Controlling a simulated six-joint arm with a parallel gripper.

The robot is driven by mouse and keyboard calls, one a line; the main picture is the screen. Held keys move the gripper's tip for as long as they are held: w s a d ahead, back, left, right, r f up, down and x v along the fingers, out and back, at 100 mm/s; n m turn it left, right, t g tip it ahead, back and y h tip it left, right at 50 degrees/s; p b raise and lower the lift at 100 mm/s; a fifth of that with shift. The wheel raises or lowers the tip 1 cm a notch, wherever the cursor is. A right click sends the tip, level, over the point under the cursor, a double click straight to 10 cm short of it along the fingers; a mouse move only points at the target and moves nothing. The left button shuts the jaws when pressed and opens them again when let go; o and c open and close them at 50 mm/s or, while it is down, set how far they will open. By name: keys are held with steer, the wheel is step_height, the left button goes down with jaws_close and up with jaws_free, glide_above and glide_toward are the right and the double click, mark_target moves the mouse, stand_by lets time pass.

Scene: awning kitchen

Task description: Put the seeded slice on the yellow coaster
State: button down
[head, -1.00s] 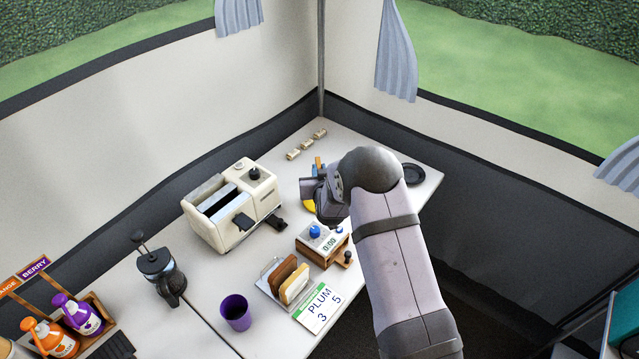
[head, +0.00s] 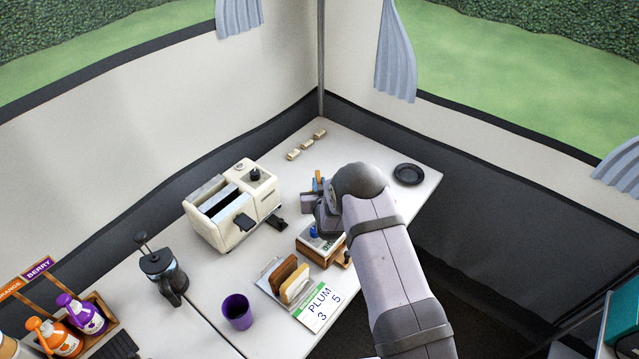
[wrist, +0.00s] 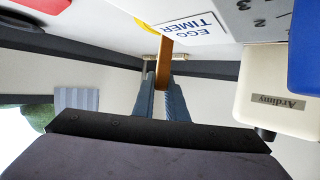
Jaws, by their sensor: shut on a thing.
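My gripper (head: 319,185) is over the far part of the counter, beyond the timer. In the wrist view, its two grey-blue fingers (wrist: 160,92) are shut on a thin orange-brown slice (wrist: 164,58), seen edge-on. Its seeds cannot be made out; I take it as the seeded slice. A small orange edge of it also shows in the head view (head: 317,175). A bit of the yellow coaster (wrist: 148,27) shows behind the slice in the wrist view. In the head view the coaster is hidden by my gripper. Whether slice and coaster touch cannot be told.
A cream toaster (head: 232,207) stands left of my gripper. The timer (head: 318,243) and a rack with a brown slice (head: 283,270) and a pale slice (head: 295,284) are nearer. A dark plate (head: 408,174) lies right; small blocks (head: 307,145) lie at the back.

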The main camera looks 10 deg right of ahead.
steer(key=shift+f, duration=0.15)
steer(key=c, duration=1.8)
jaws_free()
steer(key=shift+o, duration=0.2)
steer(key=shift+r, duration=0.25)
steer(key=shift+b+v, duration=1.2)
steer(key=shift+v, duration=4.8)
